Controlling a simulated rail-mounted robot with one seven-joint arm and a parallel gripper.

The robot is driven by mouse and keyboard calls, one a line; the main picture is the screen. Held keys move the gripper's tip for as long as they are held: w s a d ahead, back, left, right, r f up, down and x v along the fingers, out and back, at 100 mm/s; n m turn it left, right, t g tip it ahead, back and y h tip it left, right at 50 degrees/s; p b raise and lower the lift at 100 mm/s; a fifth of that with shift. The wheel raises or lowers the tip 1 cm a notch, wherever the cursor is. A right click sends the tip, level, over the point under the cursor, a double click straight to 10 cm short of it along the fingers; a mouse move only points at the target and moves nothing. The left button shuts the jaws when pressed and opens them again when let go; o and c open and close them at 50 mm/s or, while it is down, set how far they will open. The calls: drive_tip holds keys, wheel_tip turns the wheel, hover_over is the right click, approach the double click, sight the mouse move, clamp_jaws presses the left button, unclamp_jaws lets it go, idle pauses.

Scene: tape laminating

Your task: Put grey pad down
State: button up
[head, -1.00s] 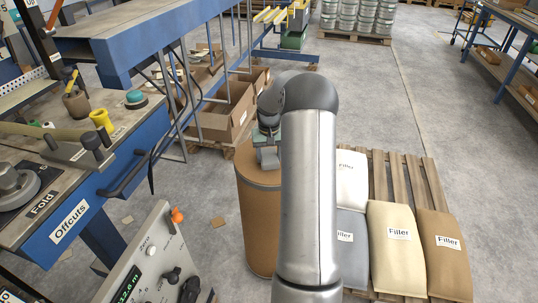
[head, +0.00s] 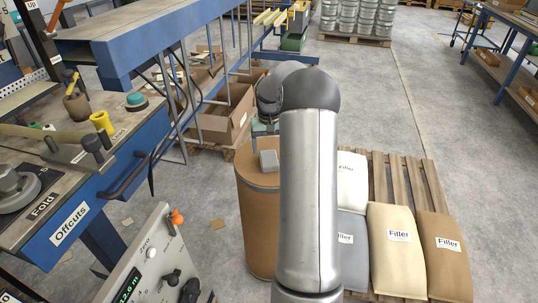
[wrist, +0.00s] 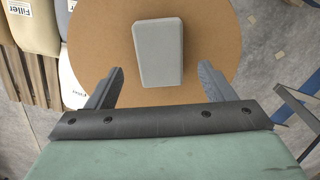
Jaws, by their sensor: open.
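The grey pad (wrist: 158,52) lies flat on the round brown top of a drum (wrist: 215,50) in the wrist view. In the head view the pad (head: 268,160) shows on the drum (head: 258,215), left of my arm. My gripper (wrist: 158,85) is open, with one finger to each side of the pad's near end and apart from it. Nothing is between the fingers that they touch. In the head view my gripper is mostly hidden behind my arm, with part of it above the pad.
Filler bags (head: 395,250) lie on a wooden pallet (head: 432,185) right of the drum. A blue workbench (head: 75,215) and a control panel (head: 150,265) stand on the left. Cardboard boxes (head: 222,125) are behind the drum.

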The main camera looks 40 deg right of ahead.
sight(269, 157)
wheel_tip(269, 157, up, 7)
drive_tip(key=s+a+r+n, duration=0.1)
drive_tip(key=s+a+r, duration=0.1)
drive_tip(key=a, duration=0.5)
drive_tip(key=s+a+r+n, duration=0.1)
drive_tip(key=a+r, duration=0.1)
drive_tip(key=a, duration=0.4)
drive_tip(key=s+a+f+n, duration=0.2)
drive_tip(key=s+a, duration=0.8)
drive_tip(key=s, duration=0.2)
drive_tip(key=s+a+f+n, duration=0.2)
drive_tip(key=s+a, duration=0.8)
drive_tip(key=s, duration=0.3)
drive_tip(key=shift+s, duration=0.3)
drive_tip(key=shift+o, duration=0.4)
wheel_tip(269, 157, up, 8)
drive_tip(key=a+p, duration=0.1)
drive_tip(key=p, duration=0.6)
drive_tip(key=shift+a+f, duration=0.15)
drive_tip(key=shift+f, duration=0.1)
drive_tip(key=shift+w+f, duration=0.1)
drive_tip(key=shift+f, duration=0.15)
